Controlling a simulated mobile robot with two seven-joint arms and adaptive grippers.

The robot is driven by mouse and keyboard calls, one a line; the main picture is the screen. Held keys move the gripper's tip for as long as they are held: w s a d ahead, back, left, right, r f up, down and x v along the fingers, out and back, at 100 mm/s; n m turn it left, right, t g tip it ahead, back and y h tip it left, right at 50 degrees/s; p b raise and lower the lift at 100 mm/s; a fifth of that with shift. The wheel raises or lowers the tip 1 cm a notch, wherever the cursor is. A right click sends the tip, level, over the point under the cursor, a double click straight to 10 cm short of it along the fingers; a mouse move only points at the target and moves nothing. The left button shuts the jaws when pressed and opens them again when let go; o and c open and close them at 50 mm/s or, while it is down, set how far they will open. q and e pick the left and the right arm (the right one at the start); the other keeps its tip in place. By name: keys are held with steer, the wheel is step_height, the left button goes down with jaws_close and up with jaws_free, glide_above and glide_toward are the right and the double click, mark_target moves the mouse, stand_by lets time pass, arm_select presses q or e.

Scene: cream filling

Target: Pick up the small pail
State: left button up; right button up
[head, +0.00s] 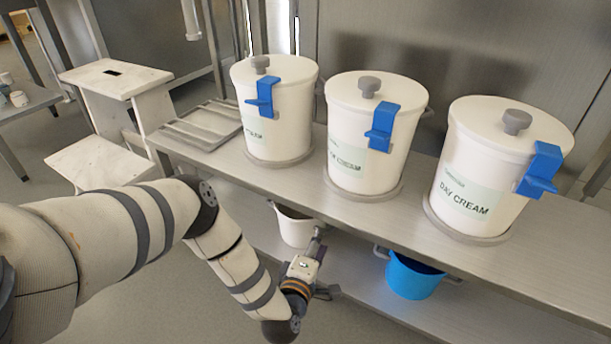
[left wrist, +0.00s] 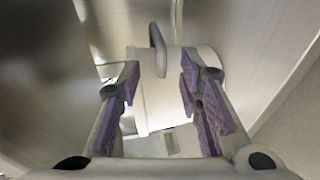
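A white pail (head: 296,228) stands on the lower shelf, partly hidden by the upper shelf. A blue pail (head: 412,278) stands farther right on that shelf. My left gripper (head: 322,262) is at the white pail's right side, in front of the lower shelf. In the left wrist view its purple-padded fingers (left wrist: 160,78) are spread apart. The white pail (left wrist: 178,95) shows ahead, between and beyond the fingers, with its grey handle (left wrist: 158,48) near the fingertips. The fingers do not appear closed on anything. My right gripper is not in view.
Three white lidded cream containers with blue taps stand on the upper shelf: left (head: 280,115), middle (head: 372,135) and right (head: 495,170). The upper shelf (head: 400,215) overhangs the pails. A white step stool (head: 115,80) stands at the left.

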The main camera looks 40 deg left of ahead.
arm_select(q)
steer(key=b+x, duration=0.1)
steer(key=x, duration=0.2)
steer(key=shift+w+d+f, duration=0.1)
steer(key=shift+f, duration=0.05)
jaws_close()
